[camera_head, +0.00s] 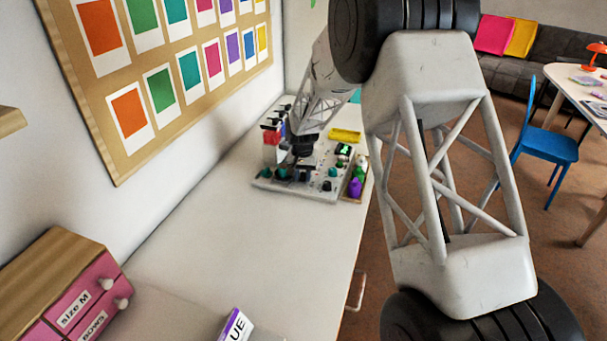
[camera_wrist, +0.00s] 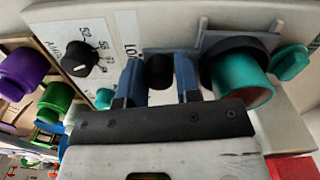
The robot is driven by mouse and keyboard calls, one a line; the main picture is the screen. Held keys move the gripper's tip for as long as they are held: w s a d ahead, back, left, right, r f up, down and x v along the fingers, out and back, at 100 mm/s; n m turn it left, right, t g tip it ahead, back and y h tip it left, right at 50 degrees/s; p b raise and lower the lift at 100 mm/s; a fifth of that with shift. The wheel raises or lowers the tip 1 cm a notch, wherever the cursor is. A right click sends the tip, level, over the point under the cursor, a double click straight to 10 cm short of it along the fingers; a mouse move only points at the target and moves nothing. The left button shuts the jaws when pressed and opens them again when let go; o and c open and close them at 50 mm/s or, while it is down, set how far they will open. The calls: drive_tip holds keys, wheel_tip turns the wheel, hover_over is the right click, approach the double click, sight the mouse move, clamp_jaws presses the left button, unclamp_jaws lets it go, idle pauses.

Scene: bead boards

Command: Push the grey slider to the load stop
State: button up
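A white board (camera_head: 290,185) with knobs and beads stands on the table. My gripper (camera_head: 303,150) is down over this board, pointing at its controls. In the wrist view, my gripper (camera_wrist: 160,82) has two blue-grey fingers standing apart, with a dark knob (camera_wrist: 160,70) between them. Whether the fingers press on the knob is not clear. A grey rail (camera_wrist: 205,42) runs behind the fingers to the right. A partly hidden label starting "LO" (camera_wrist: 128,35) is beside its left end. I cannot tell for sure whether the dark knob is the slider's handle.
A teal cylinder (camera_wrist: 240,82) with a black collar is close right of the fingers. A dial (camera_wrist: 80,58) is to the left, with purple (camera_wrist: 22,72) and green (camera_wrist: 56,97) beads beyond. A yellow tray (camera_head: 345,134) lies behind the board.

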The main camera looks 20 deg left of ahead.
drive_tip(key=o, duration=0.3)
drive_tip(key=shift+o, duration=0.2)
drive_tip(key=shift+r, duration=0.15)
drive_tip(key=shift+a+r, duration=0.1)
drive_tip(key=shift+r, duration=3.65)
